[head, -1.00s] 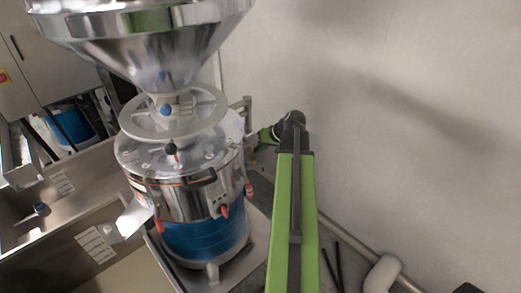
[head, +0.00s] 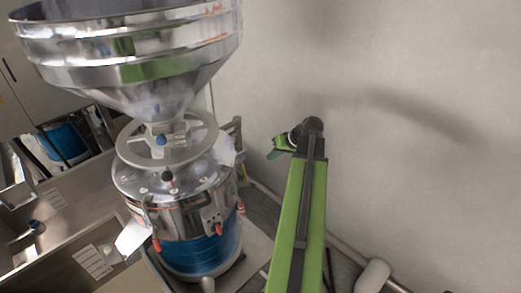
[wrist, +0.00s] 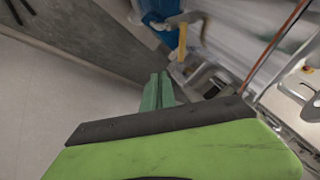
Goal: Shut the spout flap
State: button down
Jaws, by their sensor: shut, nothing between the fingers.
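The bean grinder (head: 188,205) is a steel drum with a blue lower band under a large steel hopper (head: 140,60). A pale plate (head: 131,236) juts from its lower left side. A pale angled piece (head: 226,150) shows at its right side. I cannot tell for sure which part is the spout flap. My gripper (head: 276,151) is shut and empty, to the right of the grinder and apart from it. In the wrist view its green fingers (wrist: 157,91) point towards a grey metal bracket (wrist: 208,80) and a yellow lever (wrist: 183,42); contact is unclear.
A bare wall (head: 400,100) stands behind and to the right of my arm. A pipe (head: 340,245) runs along its foot, with a white rounded object (head: 372,277) near it. A steel counter (head: 60,225) lies left of the grinder.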

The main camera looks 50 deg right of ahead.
aim_at(110, 253)
jog(key=k, duration=1)
